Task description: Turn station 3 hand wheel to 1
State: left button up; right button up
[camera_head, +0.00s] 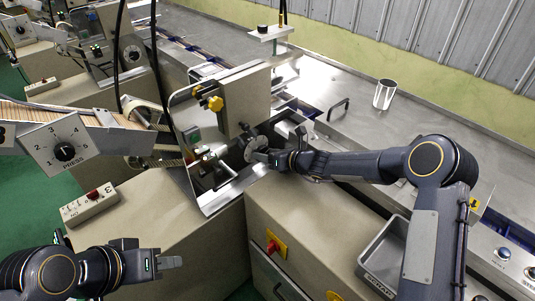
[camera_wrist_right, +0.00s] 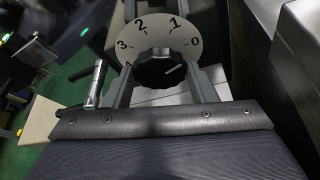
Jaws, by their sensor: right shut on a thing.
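The station 3 hand wheel is a black ribbed knob (camera_wrist_right: 160,69) in front of a grey dial plate (camera_wrist_right: 157,38) marked 0 to 4. The white line on the knob points right and slightly up, toward the 0 side of the dial. The fingers of my right gripper (camera_wrist_right: 165,86) are on both sides of the knob and shut on it. In the head view the round dial (camera_head: 255,144) shows just beyond my right gripper (camera_head: 263,157), which partly hides the knob. My left gripper (camera_head: 170,262) is low at the left, away from the machine, its jaws seen edge-on.
A control box marked 3 (camera_head: 90,206) with a red button sits left of the machine. A PRESS dial (camera_head: 65,148) is above it. A clear guard (camera_head: 190,130) stands beside the wheel.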

jog(key=o, duration=1)
jog(key=shift+c, duration=0.2)
jog(key=shift+b+v, duration=0.6)
jog(key=shift+v, duration=3.3)
